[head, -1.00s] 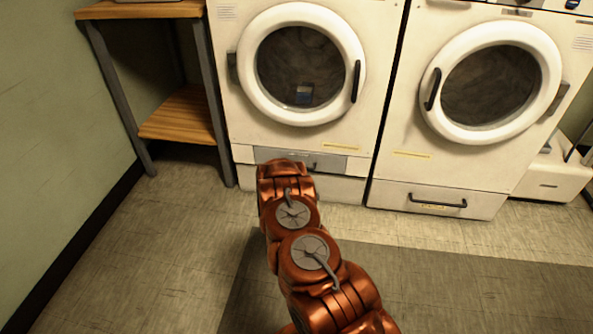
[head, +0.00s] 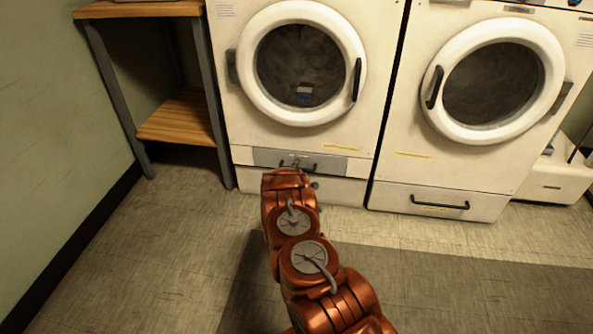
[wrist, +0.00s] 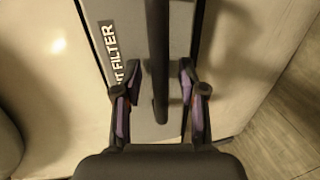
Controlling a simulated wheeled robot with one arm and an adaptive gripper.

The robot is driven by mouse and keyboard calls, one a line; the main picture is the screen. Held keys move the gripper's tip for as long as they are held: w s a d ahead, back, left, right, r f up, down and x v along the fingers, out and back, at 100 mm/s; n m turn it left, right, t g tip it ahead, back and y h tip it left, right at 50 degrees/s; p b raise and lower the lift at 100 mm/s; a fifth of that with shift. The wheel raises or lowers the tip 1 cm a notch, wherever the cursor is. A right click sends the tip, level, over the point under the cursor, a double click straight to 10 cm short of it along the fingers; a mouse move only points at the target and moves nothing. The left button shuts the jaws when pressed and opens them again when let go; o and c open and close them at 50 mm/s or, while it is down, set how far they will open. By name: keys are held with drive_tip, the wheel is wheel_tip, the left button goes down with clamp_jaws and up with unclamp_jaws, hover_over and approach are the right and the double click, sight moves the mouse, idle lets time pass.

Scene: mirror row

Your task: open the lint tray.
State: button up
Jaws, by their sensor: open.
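The lint tray (head: 342,164) is a grey panel low on the left machine, below its round door, and it looks closed. In the wrist view the grey tray front (wrist: 112,15) carries a label of which "FILTER" is readable. Its dark bar handle (wrist: 157,50) runs lengthwise through the middle of that view. My gripper (wrist: 160,80) is open, with one finger on each side of the handle and a gap visible on both sides. In the head view, my arm hides part of the tray's lower edge and most of my gripper.
The left machine's round door (head: 303,65) is shut above the tray. A second machine (head: 440,170) with a lower drawer handle (head: 439,203) stands to the right. A shelf stand (head: 178,118) is on the left by the wall. The floor (head: 190,250) around is clear.

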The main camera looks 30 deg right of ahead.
clamp_jaws()
idle(0.6)
